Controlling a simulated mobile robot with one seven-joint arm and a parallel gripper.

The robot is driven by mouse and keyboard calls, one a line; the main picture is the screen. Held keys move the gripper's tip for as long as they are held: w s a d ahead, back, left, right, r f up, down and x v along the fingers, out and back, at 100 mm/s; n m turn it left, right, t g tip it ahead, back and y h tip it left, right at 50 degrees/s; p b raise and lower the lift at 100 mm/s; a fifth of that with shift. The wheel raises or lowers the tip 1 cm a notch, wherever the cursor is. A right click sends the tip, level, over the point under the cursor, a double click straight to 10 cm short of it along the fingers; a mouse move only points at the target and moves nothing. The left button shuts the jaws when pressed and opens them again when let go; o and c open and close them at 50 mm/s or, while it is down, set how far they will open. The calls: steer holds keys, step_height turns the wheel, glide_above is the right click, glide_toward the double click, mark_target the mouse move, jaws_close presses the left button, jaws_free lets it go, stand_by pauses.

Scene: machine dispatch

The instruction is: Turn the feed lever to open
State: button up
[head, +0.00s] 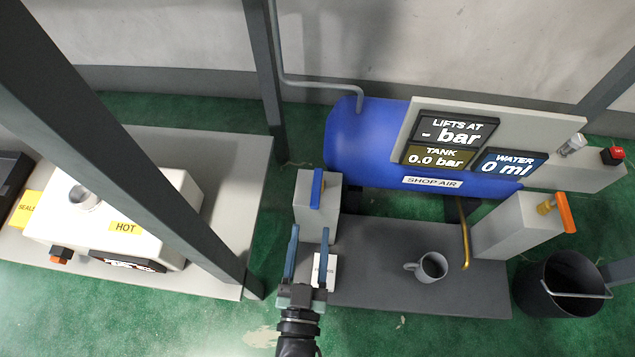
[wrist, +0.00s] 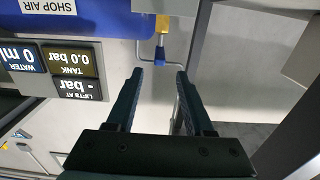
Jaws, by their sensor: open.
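A blue lever (head: 317,188) stands upright on the grey block at the left end of the blue tank. An orange lever (head: 566,212) on a brass fitting sits on the right block. I cannot read a label telling which is the feed lever. My gripper (head: 309,230) is open and empty, its two fingers pointing towards the left block, short of the blue lever. In the wrist view my gripper (wrist: 160,72) has a small blue part (wrist: 160,54) under a yellow fitting just beyond and between its fingertips. A white label beside my gripper is partly hidden.
The blue tank (head: 365,140) carries displays reading 0.0 bar and 0 ml. A grey mug (head: 433,267) stands on the dark plate (head: 370,290), near a brass spout (head: 464,240). A black bucket (head: 560,285) stands right. A dark post (head: 265,70) rises behind left.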

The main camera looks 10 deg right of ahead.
mark_target(317, 179)
steer(key=b+x, duration=0.5)
steer(key=x, duration=0.6)
steer(key=shift+d+f, duration=0.1)
steer(key=shift+d, duration=0.05)
steer(key=shift+w+d+b, duration=0.15)
steer(key=shift+w+b, duration=0.2)
steer(key=shift+w, duration=0.3)
jaws_close()
stand_by(0.4)
